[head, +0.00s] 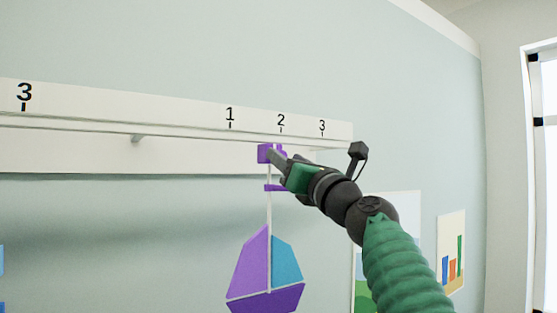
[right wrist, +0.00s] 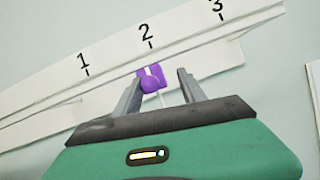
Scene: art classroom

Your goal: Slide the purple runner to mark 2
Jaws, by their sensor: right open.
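The purple runner (head: 265,153) hangs on the thin rail below the number strip. In the head view it sits slightly left of mark 2 (head: 281,121); in the right wrist view the runner (right wrist: 152,79) is roughly below mark 2 (right wrist: 146,36). A cord hangs from it with a purple and blue sailboat (head: 252,265). My right gripper (head: 279,156) is at the runner and hides part of it. In the right wrist view its jaws are open, with the runner between them, close to the left finger. My left gripper is not in view.
The white board (head: 180,115) carries marks 1 and 3 on either side of mark 2, and another 3 at far left. Pictures, including a bar chart (head: 451,255), hang on the wall at right.

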